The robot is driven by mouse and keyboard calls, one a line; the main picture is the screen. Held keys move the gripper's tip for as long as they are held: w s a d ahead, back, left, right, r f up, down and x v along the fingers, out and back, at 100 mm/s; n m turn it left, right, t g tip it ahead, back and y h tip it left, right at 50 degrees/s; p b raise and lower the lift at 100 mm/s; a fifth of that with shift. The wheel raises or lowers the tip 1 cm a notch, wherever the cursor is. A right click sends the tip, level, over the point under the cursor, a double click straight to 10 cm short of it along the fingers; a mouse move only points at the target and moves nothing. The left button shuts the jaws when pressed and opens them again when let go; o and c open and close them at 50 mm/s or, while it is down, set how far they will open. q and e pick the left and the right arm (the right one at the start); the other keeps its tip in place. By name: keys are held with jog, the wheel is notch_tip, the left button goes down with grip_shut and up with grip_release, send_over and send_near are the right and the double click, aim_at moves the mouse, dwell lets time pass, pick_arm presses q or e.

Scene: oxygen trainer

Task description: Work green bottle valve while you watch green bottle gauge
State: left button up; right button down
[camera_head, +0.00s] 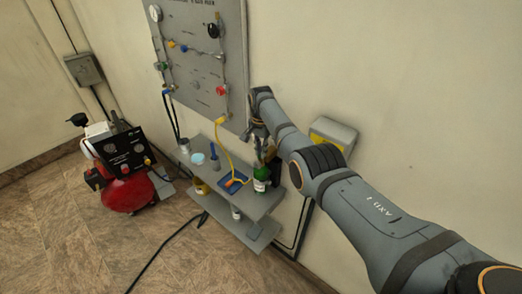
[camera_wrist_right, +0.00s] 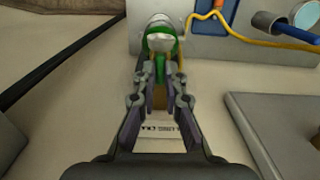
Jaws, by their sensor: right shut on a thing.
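The green bottle (camera_head: 262,176), with a white label, stands upright at the right end of the grey shelf. My right gripper (camera_head: 264,148) reaches it from above, close against its top. In the right wrist view the green and white bottle (camera_wrist_right: 161,42) is just beyond the fingertips. My right gripper (camera_wrist_right: 160,82) is shut there on a narrow green part at the bottle's top, which looks like the valve; the fingers hide most of it. I cannot make out the bottle's gauge or its reading in either view. My left gripper is not in view.
The grey shelf (camera_head: 221,193) also carries a blue tray (camera_head: 234,182) and several small items. A yellow hose (camera_head: 229,150) runs down from the wall panel (camera_head: 199,70). A red compressor (camera_head: 128,193) stands left on the floor. A yellow-grey box (camera_head: 333,134) is on the wall.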

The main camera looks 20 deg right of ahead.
jog(key=n, duration=1)
jog(key=shift+p, duration=0.35)
dwell(0.5)
jog(key=c, duration=1.4)
grip_release()
jog(key=shift+r, duration=0.1)
notch_tip(320, 180, up, 12)
jog(key=shift+f, duration=0.1)
